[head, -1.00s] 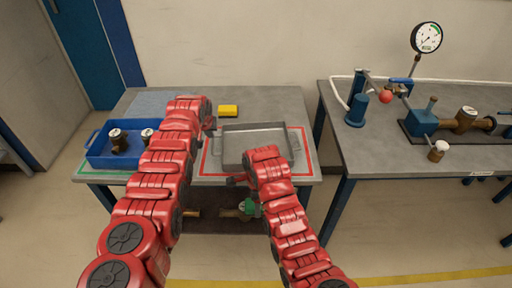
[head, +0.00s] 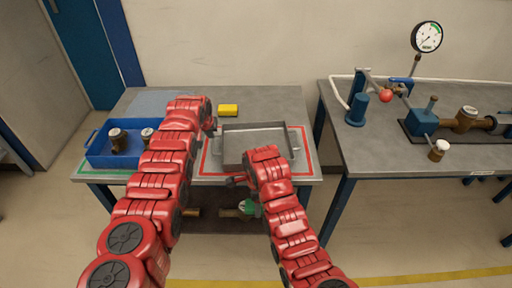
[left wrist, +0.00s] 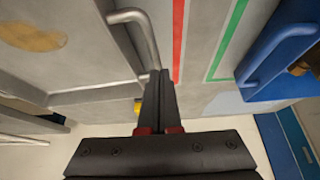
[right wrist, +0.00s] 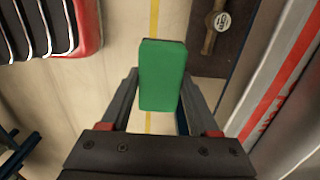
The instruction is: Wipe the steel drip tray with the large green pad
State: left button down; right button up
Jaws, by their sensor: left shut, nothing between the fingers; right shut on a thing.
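The steel drip tray (head: 228,151) lies on the left table inside a red outline. In the left wrist view, a brownish stain (left wrist: 32,37) marks the tray floor. My left gripper (head: 213,128) is shut and empty beside the tray's left handle (left wrist: 148,35); I cannot tell whether they touch. My right gripper (right wrist: 160,85) is shut on the large green pad (right wrist: 163,76), held in front of the table with floor visible behind it. In the head view my right arm covers the tray's near right part.
A blue crate (head: 98,155) with meters stands at the left. Another meter (right wrist: 222,22) rests on the lower shelf. The right table (head: 400,165) carries a pump and a gauge (head: 426,37).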

pick_arm(q)
jog(key=shift+f+b, duration=0.35)
jog(key=shift+f, duration=0.15)
pick_arm(e)
jog(key=shift+f, duration=0.45)
pick_arm(q)
jog(key=shift+r, duration=0.1)
pick_arm(e)
jog(key=shift+r, duration=0.1)
